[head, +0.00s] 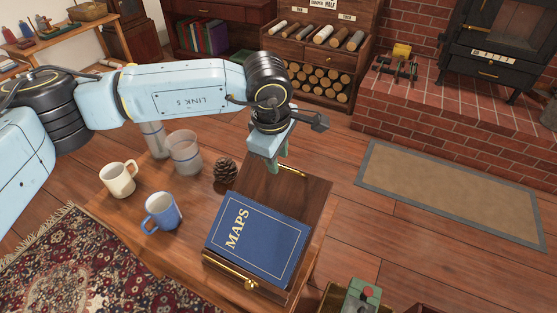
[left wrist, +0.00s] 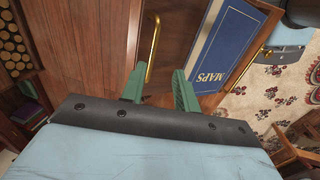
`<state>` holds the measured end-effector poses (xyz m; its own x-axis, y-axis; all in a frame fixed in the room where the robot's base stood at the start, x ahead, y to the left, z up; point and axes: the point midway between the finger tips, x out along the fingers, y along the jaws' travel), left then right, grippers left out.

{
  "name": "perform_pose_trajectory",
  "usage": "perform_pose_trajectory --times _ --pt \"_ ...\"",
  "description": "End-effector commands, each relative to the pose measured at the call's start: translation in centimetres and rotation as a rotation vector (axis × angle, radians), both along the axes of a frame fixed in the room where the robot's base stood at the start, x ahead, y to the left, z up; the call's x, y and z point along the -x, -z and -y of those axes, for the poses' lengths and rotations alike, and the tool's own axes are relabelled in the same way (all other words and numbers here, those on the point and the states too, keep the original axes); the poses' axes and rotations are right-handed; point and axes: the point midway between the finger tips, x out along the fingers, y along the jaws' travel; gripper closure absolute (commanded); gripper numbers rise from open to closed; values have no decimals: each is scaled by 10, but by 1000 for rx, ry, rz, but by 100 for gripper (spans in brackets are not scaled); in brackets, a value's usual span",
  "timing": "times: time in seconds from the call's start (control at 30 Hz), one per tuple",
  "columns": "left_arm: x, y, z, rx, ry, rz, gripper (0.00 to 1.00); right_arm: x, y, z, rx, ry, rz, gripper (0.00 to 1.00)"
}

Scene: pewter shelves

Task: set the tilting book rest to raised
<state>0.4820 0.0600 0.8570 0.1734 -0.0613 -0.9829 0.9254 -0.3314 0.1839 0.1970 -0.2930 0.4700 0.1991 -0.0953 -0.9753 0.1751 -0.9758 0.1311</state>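The book rest (head: 312,190) is a dark wooden board on the wooden table, and it looks flat or nearly flat. A blue book marked MAPS (head: 262,245) lies on it against a brass ledge (head: 230,270) at the near edge. A brass handle (head: 291,171) is at the board's far end. My left gripper (head: 278,162) points down at the left end of this handle. In the left wrist view its green fingers (left wrist: 159,92) are apart, with the end of the brass handle (left wrist: 153,48) near the gap; contact cannot be told. My right gripper is not seen.
A pine cone (head: 225,170), a blue mug (head: 161,212), a cream mug (head: 118,179) and a glass (head: 184,152) stand left of the rest. A container with a green object (head: 362,295) is at the bottom edge. Floor to the right is clear up to a mat (head: 450,195).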

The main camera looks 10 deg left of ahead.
Motion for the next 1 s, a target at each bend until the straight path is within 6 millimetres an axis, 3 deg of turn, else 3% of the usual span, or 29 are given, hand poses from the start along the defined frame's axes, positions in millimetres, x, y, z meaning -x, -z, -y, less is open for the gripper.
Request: perform_pose_trajectory --times 0.2,0.4,0.6,1.0 --pt "9 -54 -3 1 0 3 69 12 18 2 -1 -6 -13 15" --pt "16 -87 -5 1 0 -1 69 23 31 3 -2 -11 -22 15" --pt "19 -101 -6 0 0 -2 69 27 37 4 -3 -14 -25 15" --pt "19 -101 -7 0 -1 -3 69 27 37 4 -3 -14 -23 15"
